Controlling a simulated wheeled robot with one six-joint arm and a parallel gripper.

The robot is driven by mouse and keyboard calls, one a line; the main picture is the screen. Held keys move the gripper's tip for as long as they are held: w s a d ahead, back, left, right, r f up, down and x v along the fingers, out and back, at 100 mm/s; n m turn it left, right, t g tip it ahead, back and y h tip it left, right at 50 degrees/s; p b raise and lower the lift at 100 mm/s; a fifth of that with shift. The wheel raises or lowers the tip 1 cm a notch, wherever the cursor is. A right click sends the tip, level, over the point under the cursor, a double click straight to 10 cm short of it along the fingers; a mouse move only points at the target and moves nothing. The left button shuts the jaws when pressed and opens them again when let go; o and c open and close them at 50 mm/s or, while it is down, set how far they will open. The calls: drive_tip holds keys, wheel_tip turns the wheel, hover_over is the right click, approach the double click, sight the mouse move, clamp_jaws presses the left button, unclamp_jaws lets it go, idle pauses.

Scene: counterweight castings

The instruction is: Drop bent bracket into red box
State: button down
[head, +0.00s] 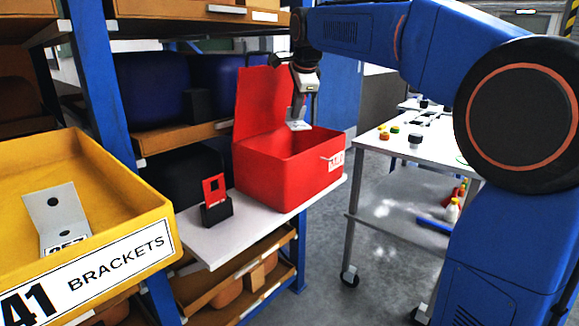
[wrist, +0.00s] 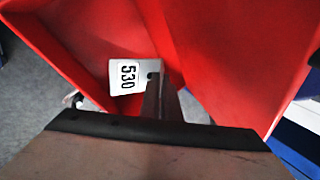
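The bent bracket (head: 297,115) is a small light metal piece held upright in my gripper (head: 300,93), just above the open red box (head: 283,178). In the wrist view the bracket (wrist: 122,77) shows a white label reading 530, and the gripper fingers (wrist: 162,98) are closed on its edge. The red box (wrist: 215,45) fills most of that view behind the bracket. Its lid stands raised at the back left in the head view, and its floor is mostly hidden by the front walls.
The red box stands on a white shelf (head: 208,240) beside a black holder with a red card (head: 214,190). A yellow BRACKETS bin (head: 120,200) at the left holds another bent bracket (head: 55,212). A wheeled table (head: 440,140) with small parts stands at the right.

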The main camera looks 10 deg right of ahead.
sight(295, 123)
drive_tip(key=shift+f, duration=1.85)
drive_tip(key=c, duration=1.9)
unclamp_jaws()
drive_tip(key=v, duration=1.7)
drive_tip(key=shift+s+r, duration=0.15)
drive_tip(key=s+d+f+n, duration=0.2)
drive_tip(key=s+f+n, duration=0.4)
drive_tip(key=s+f, duration=0.5)
drive_tip(key=s+d+f+n+g, duration=0.1)
drive_tip(key=s+f+n, duration=0.5)
drive_tip(key=s+f, duration=0.6)
drive_tip(key=s+d+f+n, duration=0.4)
drive_tip(key=s+f, duration=0.7)
drive_tip(key=f, duration=0.5)
drive_tip(key=shift+s+f+n+g, duration=0.25)
drive_tip(key=shift+f+n+g, duration=0.05)
drive_tip(key=shift+n, duration=0.6)
